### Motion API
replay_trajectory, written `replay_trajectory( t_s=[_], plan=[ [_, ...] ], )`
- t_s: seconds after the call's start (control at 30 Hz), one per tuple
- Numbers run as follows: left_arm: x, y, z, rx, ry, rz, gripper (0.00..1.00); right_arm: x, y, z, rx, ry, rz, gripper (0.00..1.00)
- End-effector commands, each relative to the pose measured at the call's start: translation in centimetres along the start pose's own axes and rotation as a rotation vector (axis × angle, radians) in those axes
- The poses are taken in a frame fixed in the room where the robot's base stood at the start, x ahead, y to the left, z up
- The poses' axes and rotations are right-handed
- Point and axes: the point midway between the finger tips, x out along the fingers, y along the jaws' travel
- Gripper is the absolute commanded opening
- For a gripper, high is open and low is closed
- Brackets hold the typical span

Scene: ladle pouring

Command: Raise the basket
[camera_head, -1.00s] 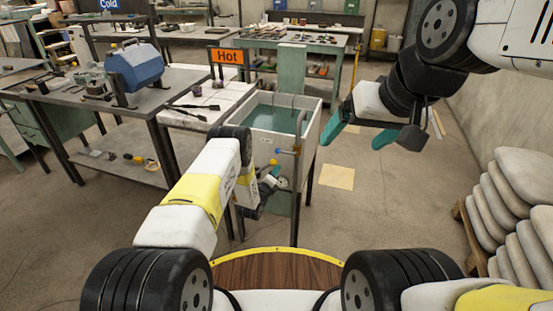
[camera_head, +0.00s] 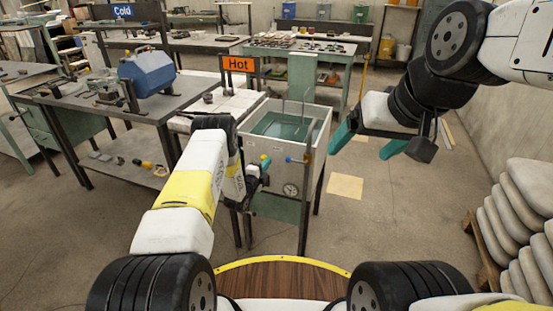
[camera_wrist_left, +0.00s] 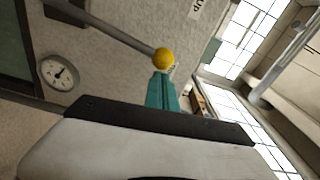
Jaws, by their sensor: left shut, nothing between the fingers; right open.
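The metal tank (camera_head: 262,150) of teal liquid (camera_head: 272,127) stands ahead. Thin upright rods (camera_head: 283,112) rise from it; I cannot clearly make out the basket itself. A yellow knob (camera_head: 264,157) is at the tank's front, and in the left wrist view the yellow knob (camera_wrist_left: 164,59) sits at the end of a grey rod (camera_wrist_left: 118,36). My left gripper (camera_head: 258,172) is shut and empty at the tank's front; its teal fingers (camera_wrist_left: 161,92) appear just below the knob, contact unclear. My right gripper (camera_head: 366,145) is open and empty, right of the tank.
A round gauge (camera_head: 290,190) is on the tank front, and an "UP" label (camera_wrist_left: 197,8) shows above the knob. A "Hot" sign (camera_head: 239,64) stands behind. A workbench (camera_head: 160,108) with a blue box (camera_head: 146,74) is left. Stacked sacks (camera_head: 515,225) stand right; floor between is free.

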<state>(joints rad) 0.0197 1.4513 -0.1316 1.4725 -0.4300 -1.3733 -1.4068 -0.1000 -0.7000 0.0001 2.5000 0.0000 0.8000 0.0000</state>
Motion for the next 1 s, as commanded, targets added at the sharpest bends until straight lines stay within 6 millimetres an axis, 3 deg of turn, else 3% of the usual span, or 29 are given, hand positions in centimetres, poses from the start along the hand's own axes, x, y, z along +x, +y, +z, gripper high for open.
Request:
replay_trajectory(
  t_s=[0.47, 0.7, 1.0],
  plan=[
    [-0.7, -1.5, 8.4, -0.45, -0.006, -0.035, 0.0, 0.0, 0.0, 0.0, 0.0, 0.0, 0.0, 0.85],
    [-1.0, -0.8, 12.2, -0.668, -0.005, -0.049, 0.0, 0.0, 0.0, 0.0, 0.0, 0.0, 0.0, 0.85],
    [-1.2, 0.6, 15.5, -0.878, -0.004, -0.063, 0.0, 0.0, 0.0, 0.0, 0.0, 0.0, 0.0, 0.85]
  ],
)
